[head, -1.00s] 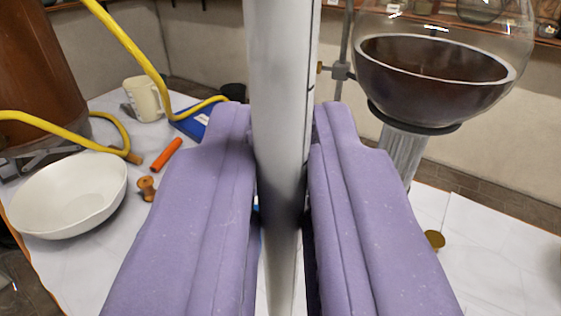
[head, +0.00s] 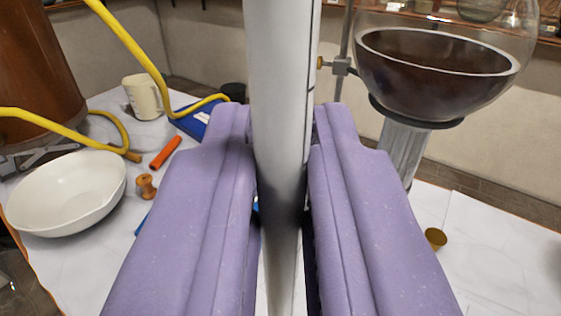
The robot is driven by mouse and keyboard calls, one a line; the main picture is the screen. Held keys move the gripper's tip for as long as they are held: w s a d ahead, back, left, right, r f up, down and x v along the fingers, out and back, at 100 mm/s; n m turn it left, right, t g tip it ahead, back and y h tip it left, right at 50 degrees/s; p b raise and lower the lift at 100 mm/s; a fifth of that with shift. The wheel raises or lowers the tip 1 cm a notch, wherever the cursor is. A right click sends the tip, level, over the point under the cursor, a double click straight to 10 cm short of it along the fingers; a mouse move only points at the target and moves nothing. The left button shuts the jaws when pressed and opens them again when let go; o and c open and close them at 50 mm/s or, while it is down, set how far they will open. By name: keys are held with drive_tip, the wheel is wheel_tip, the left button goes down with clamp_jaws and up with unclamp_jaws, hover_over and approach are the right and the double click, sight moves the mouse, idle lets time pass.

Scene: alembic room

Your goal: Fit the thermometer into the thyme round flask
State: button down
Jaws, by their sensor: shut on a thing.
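My gripper (head: 281,125) has two purple fingers, shut on the thermometer (head: 283,70), a pale grey-white rod. The thermometer stands nearly upright in the picture between the fingers. Its upper end is cut off by the top of the frame, and its lower part narrows down between the fingers. A round glass flask (head: 435,75) with dark brown liquid is at the upper right, beyond and to the right of my gripper. It sits on a dark ring above a clear ribbed support. Its top is out of frame, and no thyme label is readable. The thermometer and flask appear apart.
A white bowl (head: 68,200), wooden spool (head: 146,186), orange stick (head: 165,152), cream mug (head: 142,97) and blue item (head: 190,122) lie left. A yellow hose (head: 150,62) runs from a copper vessel (head: 38,70). A metal stand (head: 343,66) rises beside the flask. A brass cup (head: 435,239) stands right.

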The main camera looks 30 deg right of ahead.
drive_tip(key=shift+f+b, duration=0.95)
drive_tip(key=shift+f, duration=0.15)
drive_tip(key=shift+f+b, duration=2.5)
drive_tip(key=shift+b, duration=0.05)
idle(1.6)
idle(0.3)
drive_tip(key=c, duration=1)
unclamp_jaws()
drive_tip(key=p, duration=0.2)
approach(280, 310)
drive_tip(key=shift+w+d+f, duration=0.3)
drive_tip(key=shift+w+d, duration=0.05)
drive_tip(key=shift+w, duration=0.2)
drive_tip(key=shift+w+d+f, duration=0.3)
drive_tip(key=shift+w+d, duration=0.05)
drive_tip(key=shift+w, duration=0.15)
